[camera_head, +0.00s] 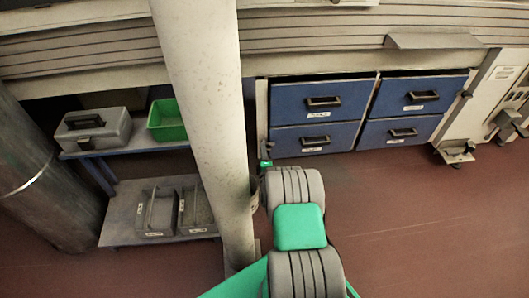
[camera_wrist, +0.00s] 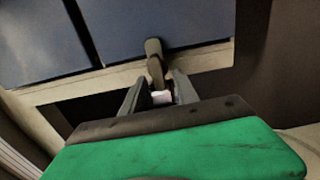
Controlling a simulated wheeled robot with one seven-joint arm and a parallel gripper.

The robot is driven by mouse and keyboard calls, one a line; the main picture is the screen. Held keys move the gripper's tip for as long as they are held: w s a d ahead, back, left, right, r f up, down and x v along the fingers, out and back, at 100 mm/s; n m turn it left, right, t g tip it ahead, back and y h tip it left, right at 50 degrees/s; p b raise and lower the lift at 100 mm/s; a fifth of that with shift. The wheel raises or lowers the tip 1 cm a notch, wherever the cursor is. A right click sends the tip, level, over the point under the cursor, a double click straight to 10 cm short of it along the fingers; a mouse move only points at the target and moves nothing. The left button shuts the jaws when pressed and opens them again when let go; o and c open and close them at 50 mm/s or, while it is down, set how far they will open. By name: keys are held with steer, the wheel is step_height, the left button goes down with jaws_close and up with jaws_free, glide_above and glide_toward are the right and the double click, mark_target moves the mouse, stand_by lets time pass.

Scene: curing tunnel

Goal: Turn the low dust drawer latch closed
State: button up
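The low dust drawer latch shows in the wrist view as a dark, short lever (camera_wrist: 154,59) at the edge of a blue drawer front (camera_wrist: 165,22). It points down toward my gripper (camera_wrist: 160,82). My gripper's two grey fingers are apart, one on each side of the lever's lower end. I cannot tell whether either finger touches it. A small white piece shows between the fingers. In the head view my arm reaches to the lower left blue drawer (camera_head: 290,145); the fingers are too small to make out there, and the latch is not clearly visible.
Several blue drawers with dark handles sit under the slatted tunnel side. A pale column (camera_head: 205,110) stands just left of my arm. A shelf cart (camera_head: 120,235) holds a grey toolbox (camera_head: 95,130), a green bin (camera_head: 166,120) and grey trays. The red-brown floor (camera_head: 430,220) at right is clear.

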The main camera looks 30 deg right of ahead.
steer(key=p+v, duration=0.3)
steer(key=v, duration=0.4)
steer(key=shift+s, duration=0.4)
steer(key=shift+a, duration=0.15)
steer(key=shift+r+p, duration=0.1)
steer(key=shift+p, duration=0.2)
